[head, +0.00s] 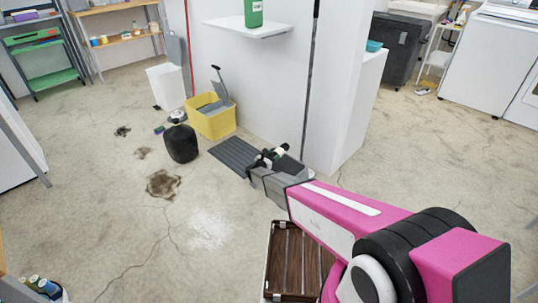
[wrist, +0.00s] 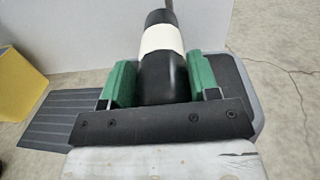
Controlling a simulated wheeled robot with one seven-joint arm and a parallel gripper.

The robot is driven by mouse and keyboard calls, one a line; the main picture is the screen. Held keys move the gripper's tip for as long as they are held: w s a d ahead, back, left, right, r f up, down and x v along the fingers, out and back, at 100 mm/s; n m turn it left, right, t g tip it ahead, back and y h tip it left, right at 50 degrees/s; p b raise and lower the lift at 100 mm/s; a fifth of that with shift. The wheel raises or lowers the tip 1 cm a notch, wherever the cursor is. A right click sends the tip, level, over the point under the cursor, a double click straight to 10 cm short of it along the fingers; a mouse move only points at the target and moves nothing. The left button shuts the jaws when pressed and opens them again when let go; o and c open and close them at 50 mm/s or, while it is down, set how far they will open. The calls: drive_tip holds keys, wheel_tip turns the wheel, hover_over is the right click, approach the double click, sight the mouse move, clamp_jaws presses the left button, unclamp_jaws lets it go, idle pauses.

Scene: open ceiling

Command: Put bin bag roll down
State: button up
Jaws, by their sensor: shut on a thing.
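The bin bag roll (wrist: 165,80) is black with a white band. In the wrist view it stands between the green pads of my gripper (wrist: 162,70), which is shut on it. In the head view my gripper (head: 270,163) is low in front of the white wall, and the roll shows only as a small dark and white shape (head: 279,151). The roll's lower end is hidden by the gripper body. I cannot tell whether the roll touches anything below.
A dark tray with a grey rim (wrist: 245,95) lies behind the roll. A ribbed grey mat (head: 232,156) is to the left, with a yellow bin (head: 212,122) and black bag (head: 181,144) beyond. A brown slatted crate (head: 297,258) is below my arm. Stained floor at left is open.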

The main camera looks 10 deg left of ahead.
drive_tip(key=d+f, duration=0.1)
drive_tip(key=d, duration=0.1)
drive_tip(key=s+d+f, duration=0.1)
drive_tip(key=d, duration=0.1)
drive_tip(key=d+f, duration=0.2)
drive_tip(key=shift+s+d, duration=0.25)
drive_tip(key=shift+s, duration=0.15)
wheel_tip(320, 180, down, 3)
drive_tip(key=shift+w+a+r, duration=0.1)
drive_tip(key=shift+a+r, duration=0.05)
drive_tip(key=shift+r, duration=0.05)
drive_tip(key=shift+f, duration=0.45)
drive_tip(key=shift+f, duration=0.2)
drive_tip(key=o, duration=1.1)
drive_tip(key=shift+c, duration=0.2)
